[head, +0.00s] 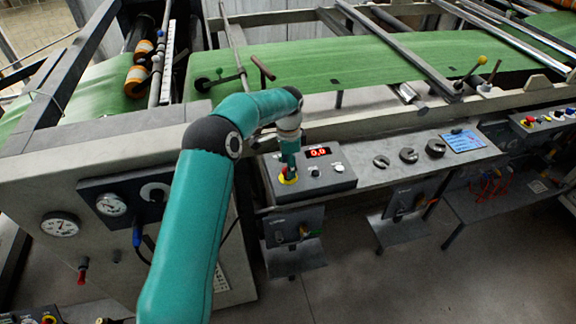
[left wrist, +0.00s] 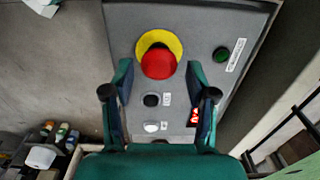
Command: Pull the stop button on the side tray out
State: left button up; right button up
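The red stop button (left wrist: 158,64) with its yellow ring (left wrist: 174,42) sits on a grey control box (head: 322,181). In the head view the button (head: 287,177) is at the box's left end, partly covered by my left gripper (head: 289,164). That gripper points down over it. In the left wrist view my left gripper (left wrist: 159,68) is open, one finger on either side of the button's lower edge, with a gap to each. Whether the fingertips are level with the button's head or above it, I cannot tell. My right gripper is not in view.
The box also bears a red display (head: 318,152), a green button (left wrist: 221,54), a black knob (left wrist: 151,100) and a white one. Grey ring-shaped pieces (head: 408,155) and a blue card (head: 463,141) lie on the tray (head: 358,165) to the right. Green sheet (head: 330,68) runs behind.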

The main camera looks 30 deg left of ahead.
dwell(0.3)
pick_arm(q)
notch_tip(320, 180, up, 12)
dwell(0.5)
jog(key=shift+f, duration=0.15)
